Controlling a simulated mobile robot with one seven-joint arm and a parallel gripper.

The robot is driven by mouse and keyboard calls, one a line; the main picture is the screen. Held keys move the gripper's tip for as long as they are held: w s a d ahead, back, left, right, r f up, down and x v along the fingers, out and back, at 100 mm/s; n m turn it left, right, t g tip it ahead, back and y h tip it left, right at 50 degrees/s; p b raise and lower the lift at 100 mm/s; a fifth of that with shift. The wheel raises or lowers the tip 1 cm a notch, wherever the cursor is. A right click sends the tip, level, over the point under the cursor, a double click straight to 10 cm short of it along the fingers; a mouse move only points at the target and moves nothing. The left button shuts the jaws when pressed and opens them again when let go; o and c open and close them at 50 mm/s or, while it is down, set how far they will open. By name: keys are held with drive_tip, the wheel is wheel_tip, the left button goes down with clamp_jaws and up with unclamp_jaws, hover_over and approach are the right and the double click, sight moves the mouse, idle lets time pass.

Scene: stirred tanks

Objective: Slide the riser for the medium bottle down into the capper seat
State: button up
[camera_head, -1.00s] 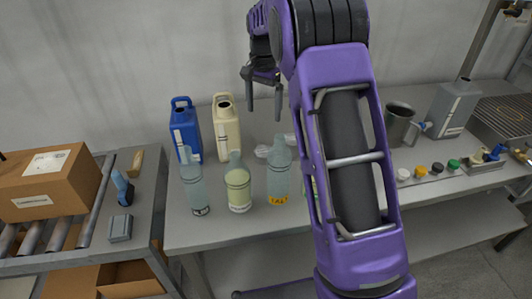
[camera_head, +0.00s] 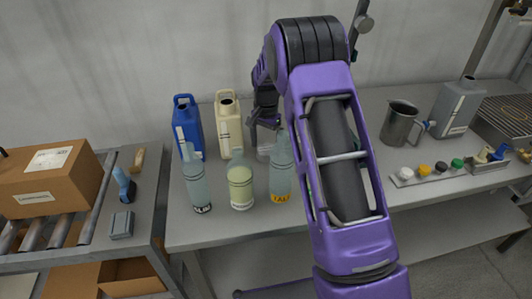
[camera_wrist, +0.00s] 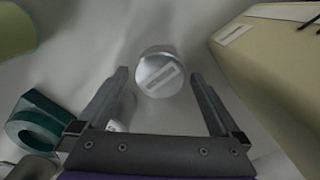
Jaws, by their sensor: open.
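My gripper (camera_head: 265,122) is open and points down over the bench, behind the bottles and beside the cream jug. In the wrist view its two fingers (camera_wrist: 159,78) stand apart with nothing held between them. A round silver piece with a pale rectangular label (camera_wrist: 158,74) shows between and beyond the fingertips; it may be a riser, but I cannot tell for which bottle. A second pale round piece (camera_wrist: 118,118) is partly hidden by the left finger. In the head view a pale piece (camera_head: 264,154) sits below the gripper. I cannot make out the capper seat.
A cream jug (camera_head: 229,125) stands close to the gripper, also in the wrist view (camera_wrist: 275,65). A blue jug (camera_head: 187,128) and several bottles (camera_head: 241,185) stand nearby. A teal ring-shaped part (camera_wrist: 38,122) is at left. A metal pitcher (camera_head: 400,125) stands right of my arm.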

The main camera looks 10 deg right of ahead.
drive_tip(key=shift+f, duration=0.9)
drive_tip(key=shift+r, duration=0.1)
drive_tip(key=c, duration=1.4)
